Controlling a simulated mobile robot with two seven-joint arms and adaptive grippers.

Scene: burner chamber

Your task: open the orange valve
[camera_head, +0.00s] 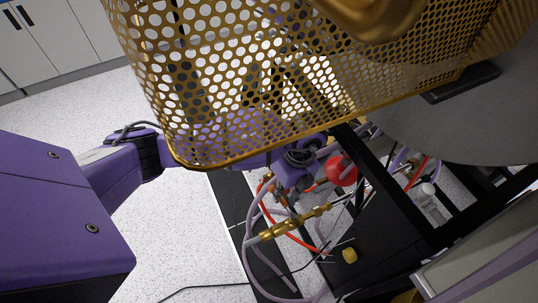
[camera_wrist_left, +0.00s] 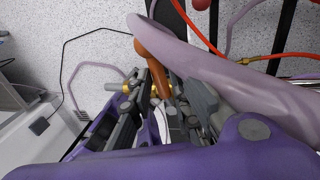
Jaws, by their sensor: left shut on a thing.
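The orange valve handle (camera_wrist_left: 153,64) shows in the left wrist view as a tapered orange lever with a rounded end. It runs down between the dark fingers of my left gripper (camera_wrist_left: 160,104), which is shut on it. Brass parts (camera_wrist_left: 127,88) show beside the fingers. In the head view my left gripper (camera_head: 287,203) is among the hoses, beside the brass pipe fittings (camera_head: 296,222). There I cannot clearly pick out the orange handle. My right gripper is not in view.
A perforated golden mesh cover (camera_head: 235,80) hides much of my left arm. A red ball (camera_head: 341,170), a black frame (camera_head: 375,215) and a yellow cap (camera_head: 349,255) are close by. A thick mauve hose (camera_wrist_left: 230,75) passes near the fingers. Open speckled floor (camera_head: 190,240) lies left.

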